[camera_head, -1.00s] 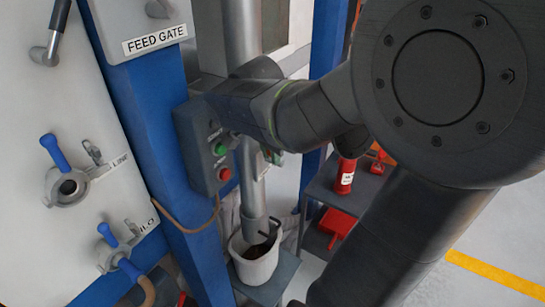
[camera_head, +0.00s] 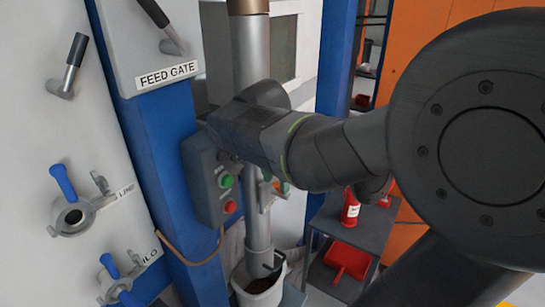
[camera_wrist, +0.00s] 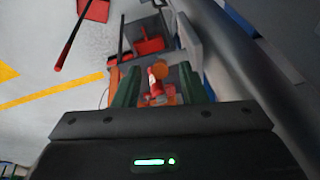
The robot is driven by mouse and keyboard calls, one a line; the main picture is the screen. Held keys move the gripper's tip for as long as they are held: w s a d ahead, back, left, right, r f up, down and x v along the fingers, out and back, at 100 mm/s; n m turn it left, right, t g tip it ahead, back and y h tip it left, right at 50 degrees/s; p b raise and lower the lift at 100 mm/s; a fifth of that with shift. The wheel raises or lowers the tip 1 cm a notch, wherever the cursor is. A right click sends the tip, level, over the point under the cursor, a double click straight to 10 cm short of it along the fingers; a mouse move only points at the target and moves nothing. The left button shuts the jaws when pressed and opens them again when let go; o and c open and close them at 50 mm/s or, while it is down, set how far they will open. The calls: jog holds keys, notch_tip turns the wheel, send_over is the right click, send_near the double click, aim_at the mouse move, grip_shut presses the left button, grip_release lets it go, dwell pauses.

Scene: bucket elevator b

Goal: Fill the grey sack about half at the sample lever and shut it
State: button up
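A pale grey, open-topped container, apparently the sack (camera_head: 258,292), stands under the lower end of a metal spout pipe (camera_head: 257,228) in the head view. Its lower part is cut off by the picture edge. Dark material shows inside; its level is hard to read. A black bent handle (camera_head: 273,264) sits at the pipe's lower end; I cannot tell whether it is the sample lever. In the wrist view my gripper (camera_wrist: 158,88) has its green fingers apart. A red and orange shape shows between them, seemingly beyond the fingertips. The arm mostly hides the gripper in the head view.
A control box (camera_head: 209,182) with green and red buttons is beside the pipe. Left are a feed gate lever (camera_head: 162,27) and valves with blue handles (camera_head: 63,183). A dark shelf (camera_head: 358,232) holds a red bottle (camera_head: 350,208) and a red dustpan (camera_head: 346,260).

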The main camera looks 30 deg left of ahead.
jog(key=v, duration=1.1)
jog(key=x, duration=1.3)
jog(key=shift+w+f, duration=0.15)
jog(key=shift+f, duration=0.15)
